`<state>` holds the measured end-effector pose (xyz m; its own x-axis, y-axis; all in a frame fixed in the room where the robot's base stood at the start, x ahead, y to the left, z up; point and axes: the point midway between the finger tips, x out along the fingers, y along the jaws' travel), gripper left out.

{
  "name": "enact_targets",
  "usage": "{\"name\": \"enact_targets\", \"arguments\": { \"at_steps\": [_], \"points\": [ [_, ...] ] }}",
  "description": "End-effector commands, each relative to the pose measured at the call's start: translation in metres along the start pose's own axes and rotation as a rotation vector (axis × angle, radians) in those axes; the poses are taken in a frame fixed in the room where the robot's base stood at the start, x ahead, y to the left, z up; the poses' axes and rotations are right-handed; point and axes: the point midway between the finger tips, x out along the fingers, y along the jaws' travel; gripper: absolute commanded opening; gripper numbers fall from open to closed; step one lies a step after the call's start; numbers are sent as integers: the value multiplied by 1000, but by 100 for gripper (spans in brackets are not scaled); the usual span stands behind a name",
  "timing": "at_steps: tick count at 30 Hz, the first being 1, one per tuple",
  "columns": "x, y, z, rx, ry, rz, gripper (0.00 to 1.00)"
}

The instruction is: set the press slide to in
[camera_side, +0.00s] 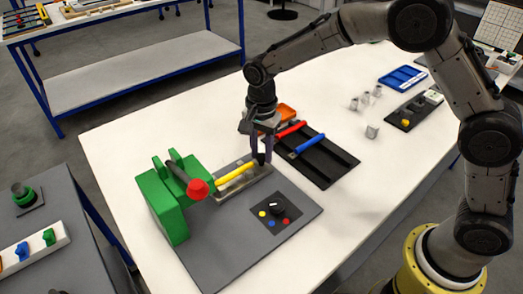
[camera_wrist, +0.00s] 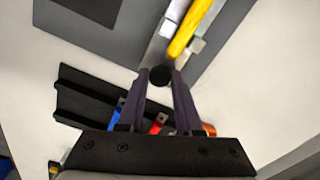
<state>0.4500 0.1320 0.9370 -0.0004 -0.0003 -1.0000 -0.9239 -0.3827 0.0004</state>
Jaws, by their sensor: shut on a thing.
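The press slide is a grey metal carriage (camera_side: 243,184) at the right of the green press (camera_side: 168,212), with a yellow bar (camera_side: 235,173) lying along it. The slide also shows in the wrist view (camera_wrist: 159,48), with the yellow bar (camera_wrist: 190,27) on it. A round black knob (camera_wrist: 160,76) sits at the slide's outer end. My gripper (camera_side: 261,155) points down at that end. In the wrist view my fingers (camera_wrist: 160,82) are shut on the black knob, one on each side. The slide stands out from the press, and the yellow bar's near end lies close to the press's red knob.
The press's red lever knob (camera_side: 197,188) sticks out near the slide. A panel with a dial and coloured dots (camera_side: 270,224) lies in front on the grey base plate (camera_side: 225,247). Behind is a black rack (camera_side: 330,170) with red and blue bars.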

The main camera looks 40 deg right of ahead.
Motion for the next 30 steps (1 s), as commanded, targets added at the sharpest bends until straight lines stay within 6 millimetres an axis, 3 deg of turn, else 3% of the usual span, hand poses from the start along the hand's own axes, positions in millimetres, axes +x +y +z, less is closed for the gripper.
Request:
{"name": "enact_targets", "arguments": {
  "at_steps": [24, 30],
  "points": [
    [-1, 0, 0, 0, 0, -1, 0],
    [-1, -11, 26, -5, 0, -3, 0]
  ]
}}
